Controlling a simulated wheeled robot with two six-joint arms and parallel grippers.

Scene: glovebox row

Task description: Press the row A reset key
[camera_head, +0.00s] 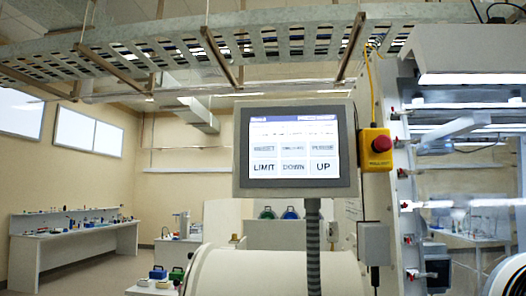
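A grey-framed touch panel (296,150) stands upright on a ribbed post, facing me near the middle of the head view. Its lit screen has a blue title bar and two lines of keys. A pale key (264,148) at the upper left of the keys appears to read RESET, though its lettering is blurred. Beside it are a blurred middle key and one that looks like PURGE. Below are LIMIT, DOWN and UP. No row letter is legible. Neither gripper is in view.
A yellow box with a red emergency button (381,144) is just right of the panel. A white cylinder (270,273) lies below the panel. The glovebox frame (470,65) fills the right side. A long bench (75,238) stands far left, with open floor before it.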

